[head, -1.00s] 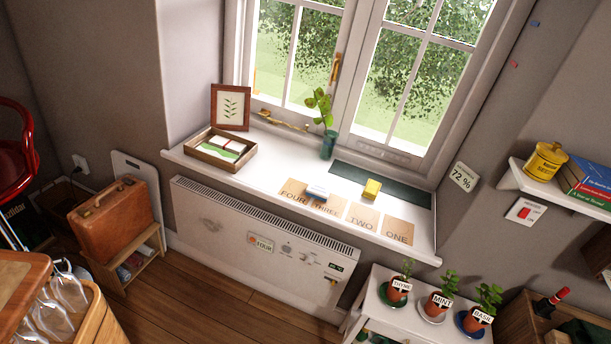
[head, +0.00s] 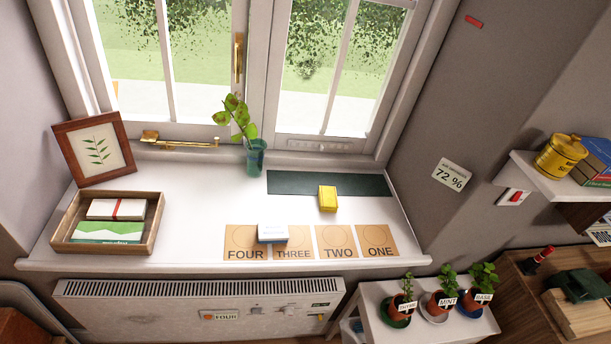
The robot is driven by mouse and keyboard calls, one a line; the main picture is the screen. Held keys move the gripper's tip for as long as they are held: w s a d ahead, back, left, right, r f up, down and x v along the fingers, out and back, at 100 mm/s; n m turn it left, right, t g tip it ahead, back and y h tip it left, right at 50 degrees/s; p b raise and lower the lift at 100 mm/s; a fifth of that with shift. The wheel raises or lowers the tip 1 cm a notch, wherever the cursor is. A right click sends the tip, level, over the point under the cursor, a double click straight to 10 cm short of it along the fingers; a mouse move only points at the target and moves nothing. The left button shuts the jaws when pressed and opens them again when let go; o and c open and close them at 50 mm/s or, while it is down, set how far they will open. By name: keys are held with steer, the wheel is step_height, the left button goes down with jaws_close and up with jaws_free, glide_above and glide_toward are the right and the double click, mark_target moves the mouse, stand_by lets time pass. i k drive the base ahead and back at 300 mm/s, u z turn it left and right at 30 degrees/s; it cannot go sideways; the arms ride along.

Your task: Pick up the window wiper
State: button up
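I cannot make out a window wiper in the head view. The white window sill (head: 200,225) fills the middle, below the window. A dark green mat (head: 375,186) lies at its back right, with a yellow block (head: 328,198) at the mat's front edge. A small white and blue box (head: 272,234) lies across the cards marked FOUR and THREE (head: 294,250). My gripper is out of view.
A wooden tray (head: 63,240) and a picture frame (head: 95,148) occupy the sill's left end. A plant in a green glass vase (head: 255,157) stands at the back. Potted herbs (head: 447,302) stand lower right. The sill between tray and vase is mostly clear.

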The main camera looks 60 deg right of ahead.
mark_target(272, 232)
steer(key=z, duration=0.35)
steer(key=i, duration=1)
steer(key=z, duration=0.45)
